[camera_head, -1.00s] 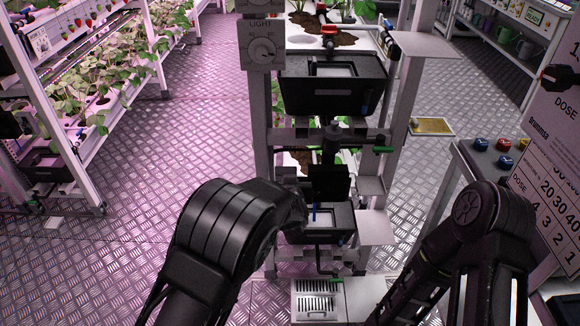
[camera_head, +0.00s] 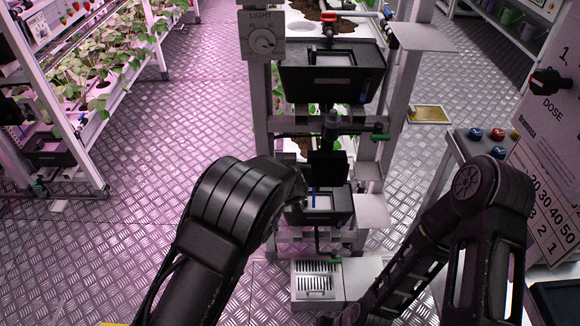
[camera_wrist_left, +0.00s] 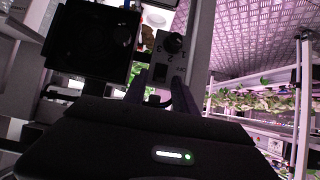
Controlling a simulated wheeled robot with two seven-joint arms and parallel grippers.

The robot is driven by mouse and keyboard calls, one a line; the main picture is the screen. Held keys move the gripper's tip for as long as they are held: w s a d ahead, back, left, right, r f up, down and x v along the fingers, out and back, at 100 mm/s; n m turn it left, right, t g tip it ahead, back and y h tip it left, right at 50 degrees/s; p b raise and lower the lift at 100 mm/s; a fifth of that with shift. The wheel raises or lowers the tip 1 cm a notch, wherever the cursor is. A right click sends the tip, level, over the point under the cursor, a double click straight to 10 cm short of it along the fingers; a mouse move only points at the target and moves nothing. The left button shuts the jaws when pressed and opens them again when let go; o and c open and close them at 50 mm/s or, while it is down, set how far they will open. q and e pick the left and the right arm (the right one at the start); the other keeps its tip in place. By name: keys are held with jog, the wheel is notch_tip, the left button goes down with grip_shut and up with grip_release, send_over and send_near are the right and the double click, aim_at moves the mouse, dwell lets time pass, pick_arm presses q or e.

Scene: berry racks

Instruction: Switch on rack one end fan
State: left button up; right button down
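A rack end (camera_head: 260,150) stands ahead, with a white LIGHT dial (camera_head: 263,42) on its post. A black square unit (camera_head: 327,167), which looks like the fan, sits above the lower black tray (camera_head: 340,218). It shows large at upper left in the left wrist view (camera_wrist_left: 90,42). Beside it there, a pale panel bears a dark knob (camera_wrist_left: 173,42), numbers and a small dark switch (camera_wrist_left: 160,72). My left gripper (camera_wrist_left: 160,92) has its fingers apart just below this panel. Whether they touch it is unclear. The head view hides these fingers behind my wrist. My right gripper is out of view.
An upper black tray (camera_head: 333,75) and a white side shelf (camera_head: 415,37) are on the rack. A vented white box (camera_head: 317,283) stands at its foot. A bench with coloured buttons (camera_head: 475,134) and a DOSE board (camera_head: 548,110) are right. Open floor (camera_head: 150,170) lies left.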

pick_arm(q)
jog(key=shift+s+r, duration=0.1)
jog(key=v, duration=0.7)
jog(key=shift+s+p, duration=0.25)
jog(key=shift+p, duration=0.05)
jog(key=shift+s+r, duration=0.1)
dwell(0.4)
